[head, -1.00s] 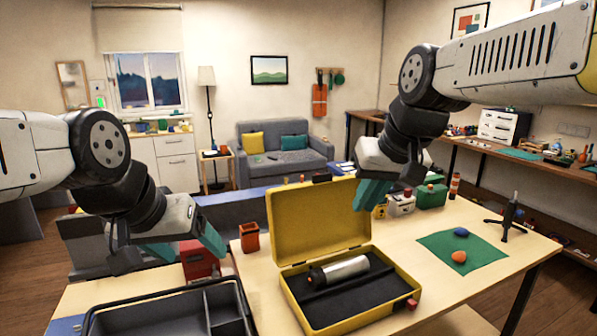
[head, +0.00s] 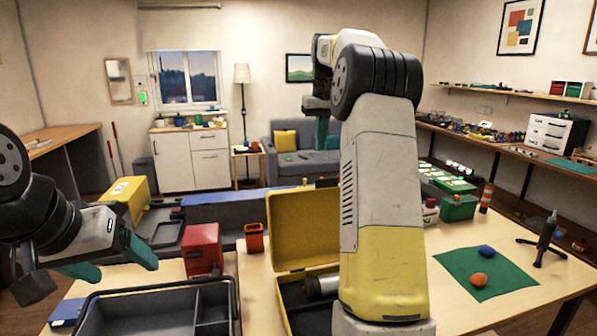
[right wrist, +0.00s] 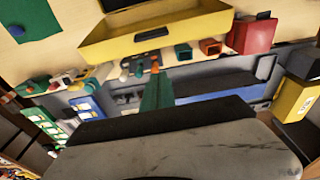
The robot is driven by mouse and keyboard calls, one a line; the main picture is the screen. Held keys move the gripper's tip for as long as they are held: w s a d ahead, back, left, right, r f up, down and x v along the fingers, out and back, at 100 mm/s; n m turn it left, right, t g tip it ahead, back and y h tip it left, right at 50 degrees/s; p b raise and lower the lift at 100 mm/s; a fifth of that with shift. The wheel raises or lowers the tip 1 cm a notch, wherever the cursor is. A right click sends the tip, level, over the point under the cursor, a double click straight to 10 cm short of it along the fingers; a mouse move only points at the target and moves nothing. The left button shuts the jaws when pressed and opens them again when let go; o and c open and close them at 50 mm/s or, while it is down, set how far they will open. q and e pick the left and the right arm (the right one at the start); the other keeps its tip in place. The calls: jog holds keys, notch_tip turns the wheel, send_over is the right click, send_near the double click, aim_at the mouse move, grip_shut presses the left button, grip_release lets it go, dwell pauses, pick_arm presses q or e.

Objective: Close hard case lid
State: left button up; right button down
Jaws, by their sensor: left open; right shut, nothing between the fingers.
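The yellow hard case (head: 288,232) stands open on the light wood table, its lid raised upright at the back. In its dark tray, the end of a silver and black cylinder (head: 322,286) shows; my right arm hides the right part of the case. My right gripper (head: 321,132) is raised beyond the lid, with its green fingers shut and empty. In the right wrist view the yellow lid (right wrist: 160,37) lies past the green fingers (right wrist: 157,92), apart from them. My left gripper (head: 120,262) is open and empty at the left, above the table's left part.
A grey divided tray (head: 150,300) lies in front, with a red box (head: 203,250) and an orange cup (head: 254,238) behind it. A green mat (head: 480,275) with a blue and an orange lump, and a small black tripod (head: 545,240), are at the right.

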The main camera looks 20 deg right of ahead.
jog(key=shift+s+f, duration=0.5)
jog(key=shift+f, duration=0.85)
jog(key=shift+s+f, duration=0.45)
jog(key=shift+f, duration=0.95)
jog(key=shift+s+f, duration=0.5)
jog(key=shift+f, duration=0.85)
